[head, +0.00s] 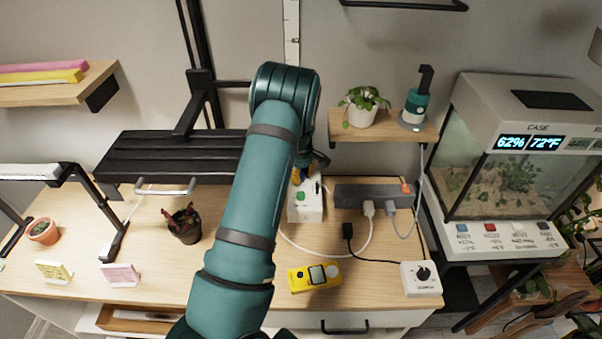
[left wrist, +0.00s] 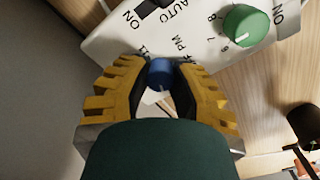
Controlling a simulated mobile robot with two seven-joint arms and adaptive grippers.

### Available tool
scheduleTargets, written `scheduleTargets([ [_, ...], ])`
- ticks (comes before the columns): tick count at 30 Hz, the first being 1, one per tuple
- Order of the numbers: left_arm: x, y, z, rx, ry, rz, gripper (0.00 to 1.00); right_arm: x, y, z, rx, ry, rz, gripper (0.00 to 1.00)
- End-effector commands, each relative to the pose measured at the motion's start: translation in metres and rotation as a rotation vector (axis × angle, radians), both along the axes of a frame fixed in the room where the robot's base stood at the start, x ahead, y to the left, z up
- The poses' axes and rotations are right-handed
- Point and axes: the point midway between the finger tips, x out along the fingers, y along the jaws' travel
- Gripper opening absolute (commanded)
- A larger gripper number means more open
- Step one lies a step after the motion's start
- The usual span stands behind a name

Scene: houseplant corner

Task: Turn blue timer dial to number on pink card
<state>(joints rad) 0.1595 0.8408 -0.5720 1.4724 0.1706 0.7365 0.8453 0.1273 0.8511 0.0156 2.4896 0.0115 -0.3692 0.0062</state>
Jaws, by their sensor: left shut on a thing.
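The white timer box (head: 305,208) stands at the back of the wooden table, partly hidden by my left arm. In the left wrist view, its blue dial (left wrist: 160,73) sits between the yellow fingers of my left gripper (left wrist: 160,82), which is shut on it. The dial's pointer and most of its scale are hidden. A green dial (left wrist: 246,25) with numbers and "PM" marks is on the same face (left wrist: 120,40). In the head view my left gripper (head: 308,172) is mostly behind my arm. The pink card (head: 121,275) stands at front left; its number is too small to read.
A yellow card (head: 53,271) and a dark potted plant (head: 184,224) stand left of my arm. A yellow meter (head: 314,276), a grey power strip (head: 374,195) with cords and a white dial box (head: 421,279) are to the right. A shelf (head: 386,130) overhangs the back.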

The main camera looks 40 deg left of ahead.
Motion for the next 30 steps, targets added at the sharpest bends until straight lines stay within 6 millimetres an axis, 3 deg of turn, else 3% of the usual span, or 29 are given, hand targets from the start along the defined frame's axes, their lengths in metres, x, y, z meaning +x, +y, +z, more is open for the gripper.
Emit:
scheduleTargets([
  [12,0.0000,0.0001,0.0003,0.001,0.000,0.225,0.00,0.0025,-0.0005,0.0079,-0.002,-0.006,-0.004,0.47],
  [30,-0.0001,-0.0001,-0.0005,0.000,0.000,0.269,0.00,0.0029,-0.0006,0.0088,-0.002,-0.007,-0.005,0.47],
])
